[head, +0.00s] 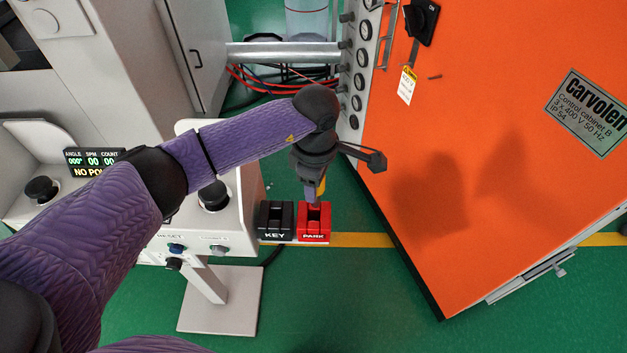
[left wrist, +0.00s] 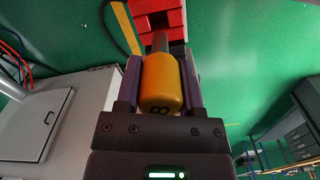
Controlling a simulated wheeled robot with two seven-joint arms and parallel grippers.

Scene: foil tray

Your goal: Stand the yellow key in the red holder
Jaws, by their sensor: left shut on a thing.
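My left gripper (head: 317,188) is shut on the yellow key (head: 321,186), just above the red holder (head: 314,236) marked PARK. In the left wrist view the key's yellow handle (left wrist: 162,85) sits between the two fingers of the left gripper (left wrist: 162,82). Its grey shaft points away from me toward the red holder (left wrist: 150,7), overlapping its near side. I cannot tell whether the shaft tip is inside the holder or only over it. In the head view the gripper hides most of the key. My right gripper is not in view.
A black holder (head: 275,221) marked KEY stands directly left of the red one. A pale control console (head: 236,195) with knobs is to the left. A large orange cabinet (head: 480,150) stands close on the right. Green floor (head: 350,290) shows below.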

